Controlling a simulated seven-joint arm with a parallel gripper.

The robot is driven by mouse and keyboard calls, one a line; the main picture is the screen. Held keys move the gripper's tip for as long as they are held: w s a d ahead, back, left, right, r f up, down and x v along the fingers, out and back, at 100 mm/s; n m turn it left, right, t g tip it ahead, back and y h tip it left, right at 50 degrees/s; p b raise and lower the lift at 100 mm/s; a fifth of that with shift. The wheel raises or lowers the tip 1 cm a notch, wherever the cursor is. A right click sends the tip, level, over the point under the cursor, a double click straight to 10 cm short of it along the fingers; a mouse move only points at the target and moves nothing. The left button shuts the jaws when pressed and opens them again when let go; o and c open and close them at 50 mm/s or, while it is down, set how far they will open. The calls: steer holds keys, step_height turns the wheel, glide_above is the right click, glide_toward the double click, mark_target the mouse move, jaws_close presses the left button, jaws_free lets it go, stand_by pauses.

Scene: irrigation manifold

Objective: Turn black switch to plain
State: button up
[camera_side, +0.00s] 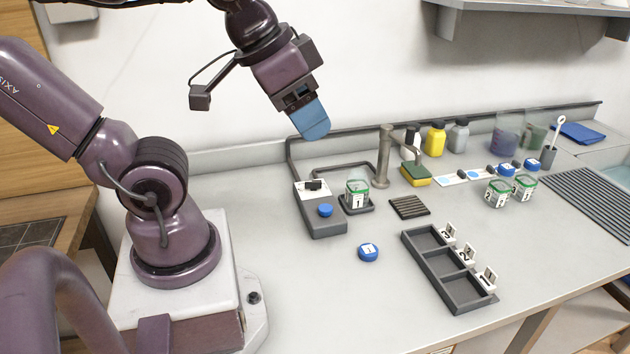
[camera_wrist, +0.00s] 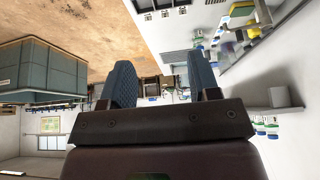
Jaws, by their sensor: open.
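The black switch (camera_side: 313,185) sits on the white top panel of a grey box (camera_side: 322,219) on the counter. A blue round button (camera_side: 325,210) is on the same box, in front of the switch. The markings by the switch are too small to read. My gripper (camera_side: 316,133) hangs in the air above and behind the box, with blue fingers, touching nothing. In the wrist view my gripper (camera_wrist: 160,85) shows two blue fingers spread apart with nothing between them. I cannot make out the switch in the wrist view.
A jar (camera_side: 357,191) labelled 1 stands on a pad right of the box, near a tap (camera_side: 383,158). A blue lid (camera_side: 368,252) lies on the counter. A dark tray (camera_side: 447,270) with compartments stands at front right. The counter left of the lid is clear.

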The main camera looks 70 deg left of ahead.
steer(key=shift+o, duration=0.9)
steer(key=w+a+f+n+g, duration=0.2)
steer(key=a+f+n, duration=0.1)
steer(key=a, duration=0.2)
steer(key=w+a+f+n+g, duration=0.2)
steer(key=w+a+f+n, duration=0.1)
steer(key=a, duration=0.3)
steer(key=shift+w+a+f, duration=0.3)
steer(key=shift+w+f, duration=0.05)
steer(key=shift+f, duration=0.1)
steer(key=n+g, duration=0.2)
steer(key=n, duration=0.7)
glide_toward(313, 181)
step_height(313, 181, down, 9)
steer(key=shift+s+f, duration=0.1)
steer(key=shift+f, duration=0.05)
steer(key=shift+c, duration=0.2)
steer(key=c, duration=0.9)
